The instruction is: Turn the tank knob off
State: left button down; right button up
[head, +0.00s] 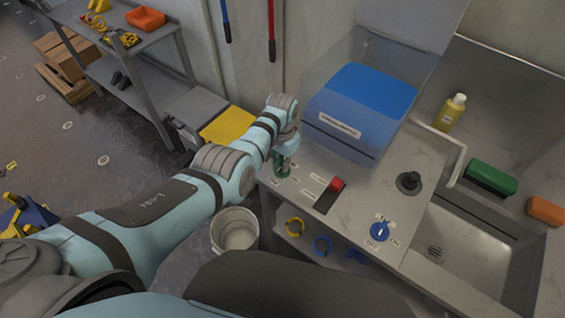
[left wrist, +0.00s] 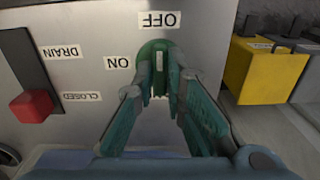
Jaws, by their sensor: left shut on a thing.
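The green round tank knob (left wrist: 158,50) sits on the steel counter, with an OFF label above it and an ON label to its left in the left wrist view. Its raised grip runs roughly upright in that view; I cannot tell for sure which end is the pointer. My left gripper (left wrist: 160,85) is shut on the knob's grip, one finger on each side. In the head view my left gripper (head: 283,163) reaches down at the counter's left end and largely hides the knob. My right gripper is not in view.
A red drain lever (head: 336,184) stands beside the knob, in a slot marked DRAIN and CLOSED. A clear tank with blue contents (head: 365,100) is behind. A blue knob (head: 380,231) and a sink (head: 465,250) lie to the right. A white bucket (head: 235,230) stands below.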

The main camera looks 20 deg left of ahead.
pick_arm(q)
jog(key=c, duration=1.6)
grip_release()
jog(key=shift+c, duration=0.2)
notch_tip(320, 180, up, 12)
